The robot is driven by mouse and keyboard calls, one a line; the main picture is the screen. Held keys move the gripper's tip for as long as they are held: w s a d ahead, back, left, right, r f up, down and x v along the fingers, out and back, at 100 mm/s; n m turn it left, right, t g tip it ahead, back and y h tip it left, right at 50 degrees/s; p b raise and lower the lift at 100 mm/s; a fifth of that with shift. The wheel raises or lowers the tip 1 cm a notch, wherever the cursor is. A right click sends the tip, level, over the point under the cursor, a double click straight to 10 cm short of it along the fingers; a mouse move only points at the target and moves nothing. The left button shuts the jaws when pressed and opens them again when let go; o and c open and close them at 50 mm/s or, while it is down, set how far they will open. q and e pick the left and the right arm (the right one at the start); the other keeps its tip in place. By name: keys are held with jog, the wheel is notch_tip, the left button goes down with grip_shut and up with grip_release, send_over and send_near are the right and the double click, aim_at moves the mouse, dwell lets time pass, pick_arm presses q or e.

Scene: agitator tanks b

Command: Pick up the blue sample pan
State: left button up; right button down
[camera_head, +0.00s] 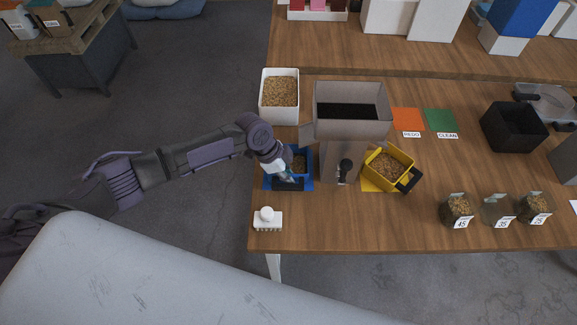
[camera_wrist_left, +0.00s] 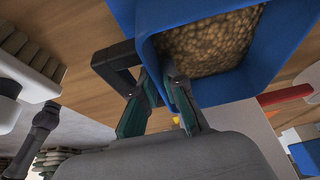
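The blue sample pan (camera_head: 308,161) holds brown grains and stands on a blue mat (camera_head: 268,184) at the table's left edge. Its black handle (camera_head: 288,184) faces the near side. My left gripper (camera_head: 284,174) is at the handle side of the pan, partly covering it. In the left wrist view the blue pan (camera_wrist_left: 222,88) fills the upper right, with the black handle (camera_wrist_left: 112,62) at its left. The left gripper's fingers (camera_wrist_left: 156,72) are a little apart, close against the pan's handle end; whether they grip the handle is unclear. My right gripper is out of view.
A grey hopper (camera_head: 350,120) stands right of the pan, with a yellow pan (camera_head: 376,166) beyond. A white bin of grains (camera_head: 279,112) is behind. A white brush (camera_head: 267,219) lies in front. Several small containers stand at right. The front middle of the table is clear.

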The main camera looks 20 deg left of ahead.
pick_arm(q)
jog(key=shift+f, duration=0.1)
jog(key=shift+c, duration=0.3)
grip_shut()
jog(key=shift+r, duration=0.2)
